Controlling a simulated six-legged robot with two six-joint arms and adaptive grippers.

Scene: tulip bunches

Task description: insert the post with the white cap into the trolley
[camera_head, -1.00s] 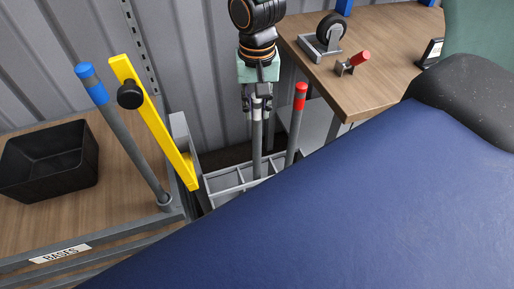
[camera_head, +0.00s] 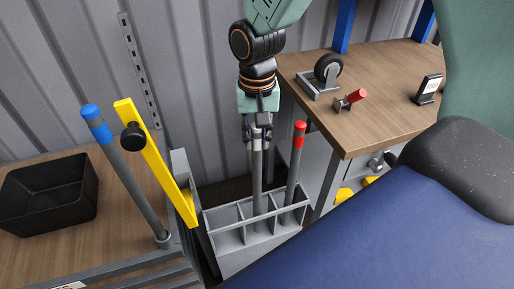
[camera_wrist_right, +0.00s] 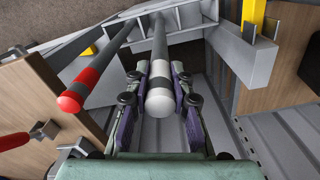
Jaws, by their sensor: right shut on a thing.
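My right gripper (camera_head: 257,132) points down and is shut on the post with the white cap (camera_head: 257,175), near its top. The post stands about upright, with a white cap and dark band showing between the fingers in the right wrist view (camera_wrist_right: 159,101). Its lower end reaches into a middle compartment of the grey trolley (camera_head: 228,262); whether it touches the bottom is hidden. The trolley's dividers also show at the top of the right wrist view (camera_wrist_right: 190,15). A red-capped post (camera_head: 295,165) leans in the trolley's right compartment. My left gripper is not in view.
Left is a bench with a black bin (camera_head: 48,195), a blue-capped post (camera_head: 125,180) and a yellow bar (camera_head: 155,165) with a black knob. Right is a wooden table (camera_head: 375,110) with a caster (camera_head: 325,75) and a red-handled clamp (camera_head: 350,98). A corrugated wall stands behind.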

